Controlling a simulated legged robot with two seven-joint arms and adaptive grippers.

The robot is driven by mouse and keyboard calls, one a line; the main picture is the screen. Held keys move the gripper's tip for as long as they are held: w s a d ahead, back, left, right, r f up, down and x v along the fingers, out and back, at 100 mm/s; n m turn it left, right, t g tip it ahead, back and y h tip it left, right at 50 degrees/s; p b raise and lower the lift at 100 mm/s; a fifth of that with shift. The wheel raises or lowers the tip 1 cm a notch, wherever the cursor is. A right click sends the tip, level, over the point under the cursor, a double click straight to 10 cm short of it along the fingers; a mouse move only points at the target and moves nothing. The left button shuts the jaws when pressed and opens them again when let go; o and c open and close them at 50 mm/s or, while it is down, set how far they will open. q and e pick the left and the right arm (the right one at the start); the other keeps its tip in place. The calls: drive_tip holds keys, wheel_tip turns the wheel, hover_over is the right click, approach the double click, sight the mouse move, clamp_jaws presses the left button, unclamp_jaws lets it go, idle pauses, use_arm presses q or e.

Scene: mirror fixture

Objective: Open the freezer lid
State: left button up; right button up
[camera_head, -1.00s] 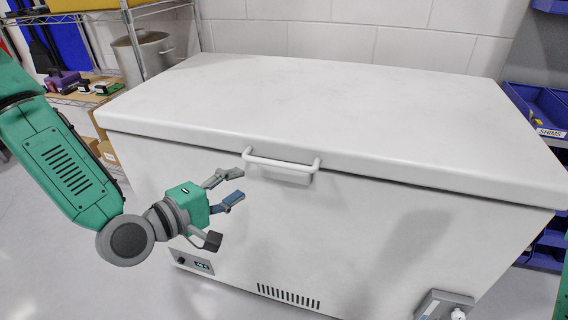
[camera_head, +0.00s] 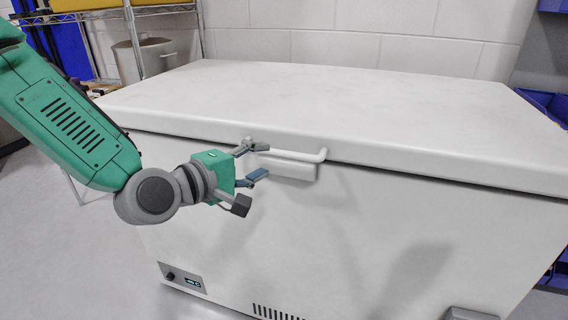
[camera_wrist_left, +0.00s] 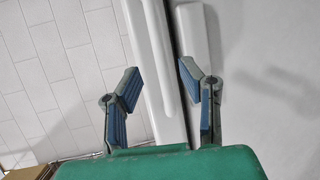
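The white freezer lid (camera_head: 330,100) lies flat and closed on the freezer body (camera_head: 400,240) in the head view. A white bar handle (camera_head: 308,158) sits at the middle of the lid's front edge. My left gripper (camera_head: 260,161) is open at the handle's left end, one finger above the other, and its fingers overlap that end in the picture. In the left wrist view, the open gripper (camera_wrist_left: 160,72) has one finger on each side of the pale handle bar (camera_wrist_left: 160,50). I see no clear contact. My right gripper is out of view.
Blue bins (camera_head: 545,100) are at the right edge. A tiled wall (camera_head: 350,45) is behind the freezer. The lid top is clear.

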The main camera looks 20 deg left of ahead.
sight(278, 153)
use_arm(q)
drive_tip(key=b+x, duration=0.1)
drive_tip(key=x, duration=0.6)
drive_tip(key=shift+s+d, duration=0.1)
drive_tip(key=shift+d, duration=0.1)
drive_tip(key=shift+a, duration=0.3)
drive_tip(key=shift+a+f, duration=0.1)
drive_tip(key=shift+a, duration=0.4)
clamp_jaws()
drive_tip(key=shift+d, duration=0.1)
